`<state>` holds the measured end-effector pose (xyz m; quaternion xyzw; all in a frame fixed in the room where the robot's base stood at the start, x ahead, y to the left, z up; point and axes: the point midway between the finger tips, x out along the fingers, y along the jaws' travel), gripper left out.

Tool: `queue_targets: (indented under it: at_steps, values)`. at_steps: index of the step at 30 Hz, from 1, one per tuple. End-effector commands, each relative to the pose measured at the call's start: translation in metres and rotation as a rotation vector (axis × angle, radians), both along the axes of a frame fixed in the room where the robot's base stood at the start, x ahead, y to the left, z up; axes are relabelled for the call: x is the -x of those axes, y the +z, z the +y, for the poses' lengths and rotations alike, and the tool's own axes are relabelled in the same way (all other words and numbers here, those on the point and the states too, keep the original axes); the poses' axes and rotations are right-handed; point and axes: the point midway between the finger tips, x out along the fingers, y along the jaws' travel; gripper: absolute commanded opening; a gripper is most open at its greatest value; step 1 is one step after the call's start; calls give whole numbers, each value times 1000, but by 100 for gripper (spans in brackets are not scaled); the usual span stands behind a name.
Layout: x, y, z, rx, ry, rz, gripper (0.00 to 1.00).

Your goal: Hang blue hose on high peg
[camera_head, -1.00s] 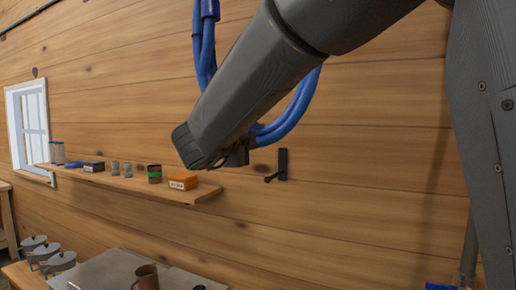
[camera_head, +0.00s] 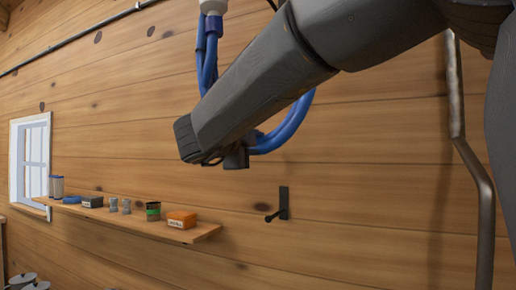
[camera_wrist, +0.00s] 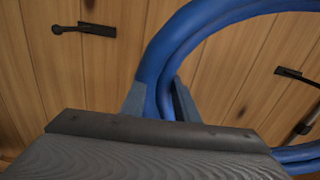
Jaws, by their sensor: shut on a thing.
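The blue hose (camera_head: 292,125) is a coil of several strands. In the head view it shows on both sides of my dark forearm, which hides its middle. My gripper (camera_head: 236,157) is shut on the hose, and its two fingers (camera_wrist: 160,100) pinch the strands in the wrist view. A black wall peg (camera_head: 284,205) is below and right of my gripper in the head view, apart from the hose. The wrist view shows two dark pegs, one at upper left (camera_wrist: 85,28) and one at right (camera_wrist: 298,75). I cannot tell which is the high one.
A wooden shelf (camera_head: 130,222) at lower left holds an orange box (camera_head: 181,219), a dark can (camera_head: 153,211) and other small items. A metal pipe (camera_head: 470,155) runs down the wall at right. A window (camera_head: 32,158) is at far left. Bare plank wall surrounds the peg.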

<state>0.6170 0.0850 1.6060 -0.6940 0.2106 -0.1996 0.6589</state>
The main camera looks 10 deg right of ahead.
Motion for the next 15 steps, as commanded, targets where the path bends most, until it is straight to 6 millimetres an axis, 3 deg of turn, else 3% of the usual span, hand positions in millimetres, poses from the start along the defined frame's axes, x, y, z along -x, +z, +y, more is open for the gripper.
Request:
queue_targets:
  at_steps: [15]
  values:
    - [-16,2,-12,0,-2,-5,0]
